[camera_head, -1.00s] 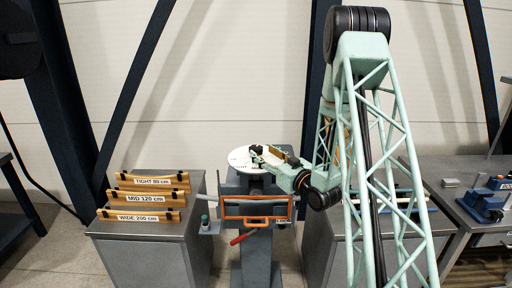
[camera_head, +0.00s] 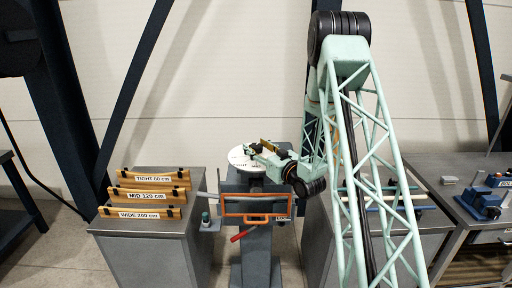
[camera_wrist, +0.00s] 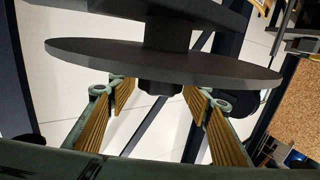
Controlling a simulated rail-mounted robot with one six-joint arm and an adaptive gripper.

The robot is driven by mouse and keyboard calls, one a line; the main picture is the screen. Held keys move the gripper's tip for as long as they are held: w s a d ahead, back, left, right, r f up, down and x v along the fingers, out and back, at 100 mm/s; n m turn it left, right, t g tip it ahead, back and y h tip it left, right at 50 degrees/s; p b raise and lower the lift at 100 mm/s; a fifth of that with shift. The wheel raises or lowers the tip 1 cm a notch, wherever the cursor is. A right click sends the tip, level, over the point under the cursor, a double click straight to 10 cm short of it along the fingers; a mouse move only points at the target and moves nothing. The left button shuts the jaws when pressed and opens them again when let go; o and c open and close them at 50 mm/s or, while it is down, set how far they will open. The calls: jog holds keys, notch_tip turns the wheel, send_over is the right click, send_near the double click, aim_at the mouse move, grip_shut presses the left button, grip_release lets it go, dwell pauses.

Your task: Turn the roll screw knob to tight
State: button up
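A machine on a grey stand carries a white round dial (camera_head: 241,158) on top, with markings too small to read. My gripper (camera_head: 258,147) is over the dial in the head view and covers part of it. In the wrist view my gripper (camera_wrist: 160,92) is open, its two yellow ribbed fingers well apart. A dark grey disc (camera_wrist: 165,62) lies edge-on across the fingertips. A short dark hub (camera_wrist: 160,87) on it sits between the fingertips, apart from both pads. I cannot tell whether this hub is the roll screw knob; no other knob is clear.
An orange frame (camera_head: 253,206) and red handle (camera_head: 243,236) are on the machine's front. On the left bench, racks read TIGHT 80 cm (camera_head: 152,178), MID 120 cm (camera_head: 152,195) and WIDE 200 cm (camera_head: 139,215). A blue vise (camera_head: 481,205) stands at right.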

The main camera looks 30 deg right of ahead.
jog(key=c, duration=0.7)
jog(key=shift+c, duration=0.2)
